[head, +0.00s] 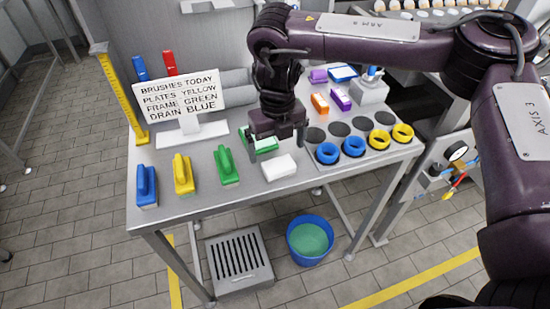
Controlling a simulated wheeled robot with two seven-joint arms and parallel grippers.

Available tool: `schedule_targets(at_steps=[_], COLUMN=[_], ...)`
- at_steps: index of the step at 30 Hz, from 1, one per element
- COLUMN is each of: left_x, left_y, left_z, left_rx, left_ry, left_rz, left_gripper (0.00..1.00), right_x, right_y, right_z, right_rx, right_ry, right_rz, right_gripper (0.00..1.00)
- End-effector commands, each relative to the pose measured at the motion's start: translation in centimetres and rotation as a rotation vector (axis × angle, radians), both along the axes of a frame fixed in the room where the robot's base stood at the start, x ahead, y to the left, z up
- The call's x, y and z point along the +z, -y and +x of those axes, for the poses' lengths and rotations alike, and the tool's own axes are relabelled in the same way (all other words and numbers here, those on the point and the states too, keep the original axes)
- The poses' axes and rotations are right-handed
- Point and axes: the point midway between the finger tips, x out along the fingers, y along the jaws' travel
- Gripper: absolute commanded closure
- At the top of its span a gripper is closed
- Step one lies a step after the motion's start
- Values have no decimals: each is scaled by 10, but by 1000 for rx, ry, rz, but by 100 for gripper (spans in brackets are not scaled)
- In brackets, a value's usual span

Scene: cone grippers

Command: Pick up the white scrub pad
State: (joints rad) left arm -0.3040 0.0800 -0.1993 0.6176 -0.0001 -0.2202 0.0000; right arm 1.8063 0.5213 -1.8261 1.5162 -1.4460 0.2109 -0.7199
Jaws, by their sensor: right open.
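The white scrub pad (280,168) lies flat on the metal table (240,196), right of the green brush and left of the blue rings. My right gripper (276,150) is just above and behind the pad, pointing down. Its jaws are open, with one finger on the left and one on the right. I cannot tell whether a fingertip touches the pad. A green item (264,145) lies partly hidden behind the gripper. My left gripper is not in view.
Blue (147,187), yellow (183,174) and green (226,166) brushes stand to the left. A lettered sign (181,95) stands behind them. Blue (327,153) and yellow (379,140) rings sit to the right. A blue bucket (292,246) and drain grate (238,256) are on the floor.

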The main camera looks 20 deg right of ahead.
Motion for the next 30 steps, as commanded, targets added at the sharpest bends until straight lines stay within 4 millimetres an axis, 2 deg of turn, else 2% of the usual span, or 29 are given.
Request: schedule_targets(at_steps=[5,8,13,16,20,26,30], left_x=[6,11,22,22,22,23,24], left_y=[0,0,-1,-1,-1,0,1], left_z=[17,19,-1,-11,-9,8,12], left_rx=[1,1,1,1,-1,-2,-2], left_ry=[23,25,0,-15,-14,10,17], left_rz=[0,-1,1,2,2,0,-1], left_gripper=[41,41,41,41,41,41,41], right_x=[-18,-28,-52,-67,-75,-76,-76], right_y=[1,3,7,7,6,6,6], right_z=[-1,0,2,3,3,3,3], right_rx=[-1,-1,-1,0,0,0,0], right_ry=[-5,-3,-5,-3,-2,-1,-1], right_rz=[-3,-2,-4,-2,-1,0,0], right_gripper=[2,2,2,2,2,2,20])
